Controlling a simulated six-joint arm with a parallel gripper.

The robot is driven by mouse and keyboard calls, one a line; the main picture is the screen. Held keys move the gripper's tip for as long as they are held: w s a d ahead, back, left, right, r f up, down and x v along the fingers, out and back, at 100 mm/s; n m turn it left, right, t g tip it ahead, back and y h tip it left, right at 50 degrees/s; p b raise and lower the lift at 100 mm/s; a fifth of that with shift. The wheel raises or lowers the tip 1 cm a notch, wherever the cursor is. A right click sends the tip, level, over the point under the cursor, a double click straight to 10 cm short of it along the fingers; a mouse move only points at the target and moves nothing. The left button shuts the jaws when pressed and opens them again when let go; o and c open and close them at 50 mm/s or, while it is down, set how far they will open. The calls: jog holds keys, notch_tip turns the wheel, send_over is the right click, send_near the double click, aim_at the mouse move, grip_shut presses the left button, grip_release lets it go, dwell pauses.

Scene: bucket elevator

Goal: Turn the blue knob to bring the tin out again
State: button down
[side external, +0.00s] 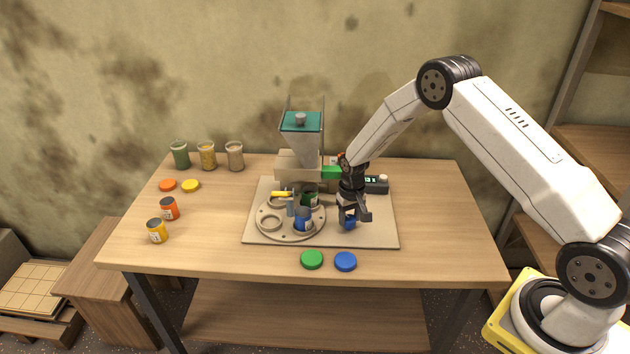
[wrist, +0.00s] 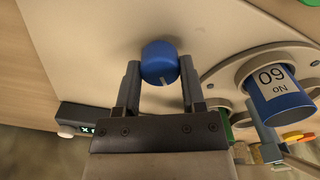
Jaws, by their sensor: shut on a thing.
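My gripper (side external: 349,212) points down over the right part of the base board and is shut on the blue knob (side external: 349,224). In the wrist view the blue knob (wrist: 160,62) sits between the two fingertips of my gripper (wrist: 158,72), with a pale mark line on its face. A blue tin (side external: 303,220) stands in a ring of the round turntable (side external: 270,234), left of the knob. A green tin (side external: 310,199) is on the turntable's far side, partly hidden.
A hopper (side external: 302,145) stands behind the turntable, with a small display box (side external: 377,184) to its right. Green (side external: 311,259) and blue (side external: 345,261) lids lie at the front. Orange (side external: 169,209) and yellow (side external: 157,231) tins stand left. Several jars line the back left.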

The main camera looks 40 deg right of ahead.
aim_at(349, 218)
jog(key=m, duration=0.3)
jog(key=shift+m, duration=2.3)
jog(key=shift+c, duration=0.9)
grip_release()
jog(key=shift+r, duration=0.15)
jog(key=shift+r, duration=3.8)
